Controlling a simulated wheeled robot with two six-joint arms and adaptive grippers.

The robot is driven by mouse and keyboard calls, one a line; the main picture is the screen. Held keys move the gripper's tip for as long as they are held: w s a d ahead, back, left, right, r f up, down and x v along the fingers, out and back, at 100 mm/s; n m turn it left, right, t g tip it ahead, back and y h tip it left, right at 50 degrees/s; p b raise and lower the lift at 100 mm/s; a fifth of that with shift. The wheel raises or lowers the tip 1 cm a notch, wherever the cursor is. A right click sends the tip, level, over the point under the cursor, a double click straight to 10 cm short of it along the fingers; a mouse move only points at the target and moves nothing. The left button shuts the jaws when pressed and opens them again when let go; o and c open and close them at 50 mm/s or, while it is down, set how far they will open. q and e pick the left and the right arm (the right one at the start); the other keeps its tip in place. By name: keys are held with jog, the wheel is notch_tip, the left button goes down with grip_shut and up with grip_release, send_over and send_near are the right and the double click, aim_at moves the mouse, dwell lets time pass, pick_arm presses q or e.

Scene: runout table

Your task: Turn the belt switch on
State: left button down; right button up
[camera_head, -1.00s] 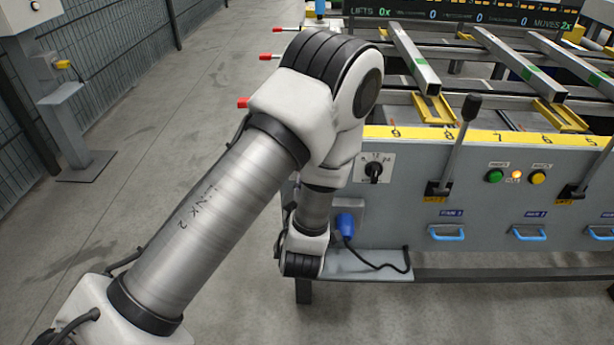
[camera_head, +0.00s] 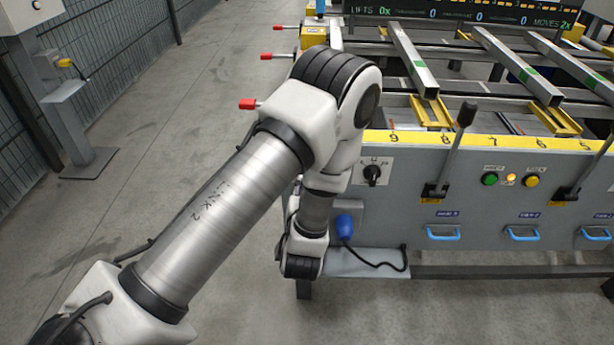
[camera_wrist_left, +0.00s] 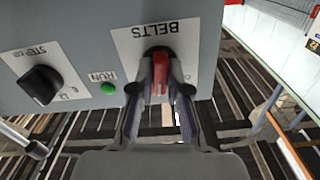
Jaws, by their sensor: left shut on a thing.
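The belt switch (camera_wrist_left: 161,72) is a red handle on a white plate marked BELTS, which appears upside down in the left wrist view. My left gripper (camera_wrist_left: 160,88) is shut on this red handle, with one finger on each side of it. The handle points roughly up and down in that view. In the head view my left arm comes in from the left and reaches the near left end of the table's panel. The arm hides the switch and the gripper there. My right gripper is not in view.
A black step knob (camera_wrist_left: 40,85) and a green run button (camera_wrist_left: 108,89) sit beside the switch. The grey front panel (camera_head: 400,215) carries levers (camera_head: 454,148), green and yellow buttons and blue handles (camera_head: 443,233).

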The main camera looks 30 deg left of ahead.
pick_arm(q)
jog(key=shift+m+p, duration=1.3)
jog(key=shift+m, duration=2.1)
jog(key=c, duration=1.1)
grip_release()
jog(key=shift+c, duration=0.2)
jog(key=v, duration=0.7)
jog(key=shift+s, duration=0.25)
